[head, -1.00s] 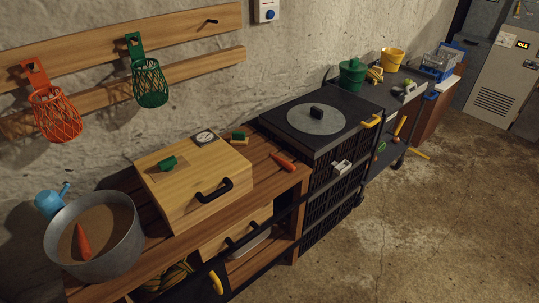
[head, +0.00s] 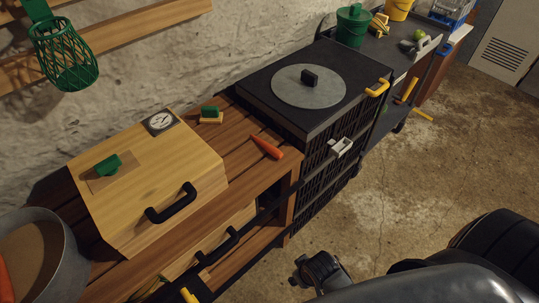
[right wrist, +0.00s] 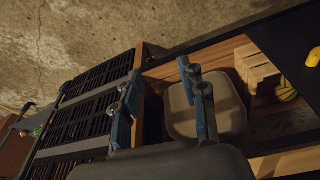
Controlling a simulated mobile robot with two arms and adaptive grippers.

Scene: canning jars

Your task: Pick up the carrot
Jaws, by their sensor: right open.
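An orange carrot (head: 267,147) lies on the slatted wooden bench top near its right end, between the wooden box and the black unit. A second carrot (head: 4,280) is partly visible in the metal tub at the left edge. My right gripper (head: 304,272) is low at the bottom centre of the head view, in front of the bench and below the carrot, well apart from it. In the right wrist view its two blue-grey fingers (right wrist: 162,88) are spread with nothing held between them. I see no carrot in that view. My left gripper is not in view.
A wooden box (head: 145,190) with a black handle and a gauge stands left of the carrot. A green-and-yellow sponge (head: 211,115) lies behind it. A black unit with a round grey lid (head: 302,93) stands to its right.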

